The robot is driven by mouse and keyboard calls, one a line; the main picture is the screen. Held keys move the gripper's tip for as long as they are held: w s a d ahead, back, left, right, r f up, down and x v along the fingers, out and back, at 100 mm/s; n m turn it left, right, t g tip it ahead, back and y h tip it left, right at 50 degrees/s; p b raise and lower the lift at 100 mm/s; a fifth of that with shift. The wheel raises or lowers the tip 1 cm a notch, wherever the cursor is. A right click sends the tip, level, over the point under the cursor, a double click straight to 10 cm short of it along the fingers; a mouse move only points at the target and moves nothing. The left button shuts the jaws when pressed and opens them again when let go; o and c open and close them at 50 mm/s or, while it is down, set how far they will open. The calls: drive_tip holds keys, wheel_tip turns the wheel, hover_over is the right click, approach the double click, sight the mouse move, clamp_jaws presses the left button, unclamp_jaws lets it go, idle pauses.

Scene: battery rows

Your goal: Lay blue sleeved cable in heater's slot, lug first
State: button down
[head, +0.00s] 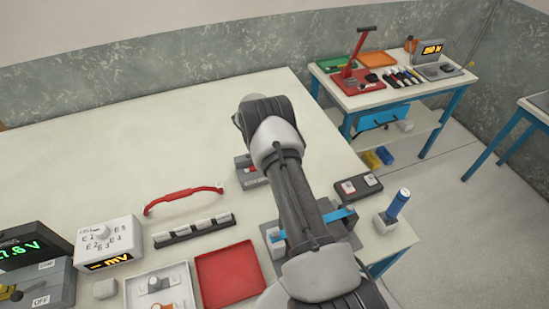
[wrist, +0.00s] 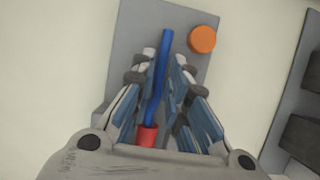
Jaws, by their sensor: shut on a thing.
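In the wrist view, a blue cable (wrist: 161,75) runs lengthwise between the fingers of my gripper (wrist: 165,60), which is shut on it. A red part (wrist: 147,136) sits at the cable's near end. The far end of the cable lies over a grey plate (wrist: 135,25) bearing an orange round disc (wrist: 202,39). I cannot make out a lug or a slot, or tell whether the cable touches the plate. In the head view, my arm hides the gripper.
A dark two-button box (head: 358,187) and a holder with a blue cylinder (head: 398,203) stand to the right. The back left of the table is clear.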

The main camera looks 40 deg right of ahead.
drive_tip(key=c, duration=1.5)
unclamp_jaws()
drive_tip(key=v, duration=1.2)
